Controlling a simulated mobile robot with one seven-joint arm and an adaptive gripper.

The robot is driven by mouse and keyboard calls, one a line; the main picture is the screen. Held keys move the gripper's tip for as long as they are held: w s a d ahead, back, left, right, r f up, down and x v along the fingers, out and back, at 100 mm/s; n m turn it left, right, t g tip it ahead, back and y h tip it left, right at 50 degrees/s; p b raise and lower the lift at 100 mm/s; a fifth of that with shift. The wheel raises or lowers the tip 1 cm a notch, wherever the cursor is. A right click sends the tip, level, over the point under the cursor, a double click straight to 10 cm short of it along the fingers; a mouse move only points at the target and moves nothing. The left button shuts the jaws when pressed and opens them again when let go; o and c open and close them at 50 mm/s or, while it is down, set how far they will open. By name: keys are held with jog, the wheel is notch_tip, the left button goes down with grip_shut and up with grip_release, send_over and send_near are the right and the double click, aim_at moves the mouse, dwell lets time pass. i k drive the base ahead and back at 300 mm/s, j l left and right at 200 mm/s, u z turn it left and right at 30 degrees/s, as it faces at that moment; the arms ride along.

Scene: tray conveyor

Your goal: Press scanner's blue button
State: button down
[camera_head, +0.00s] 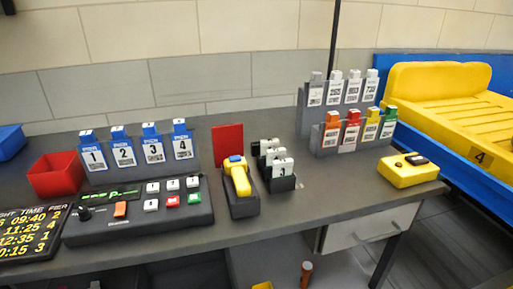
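The yellow handheld scanner (240,182) stands in a dark holder (243,208) near the middle of the desk. A blue part at its upper end (236,159) faces up; it looks like the blue button. My gripper is not in view. Nothing touches the scanner from the front.
A red panel (227,143) stands behind the scanner. A button console (140,215) and numbered blue cards (123,153) are to its left. A rack of dark and white pieces (281,182) stands close on its right. A yellow box (404,174) sits at the desk's right end.

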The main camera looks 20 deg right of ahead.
aim_at(234, 158)
jog(key=i+l, duration=0.1)
jog(key=l, duration=0.3)
jog(key=i+l, duration=0.15)
jog(key=l, duration=0.25)
jog(key=i+l, duration=0.1)
jog(key=l, duration=0.3)
jog(key=i+l, duration=0.15)
jog(key=l, duration=0.25)
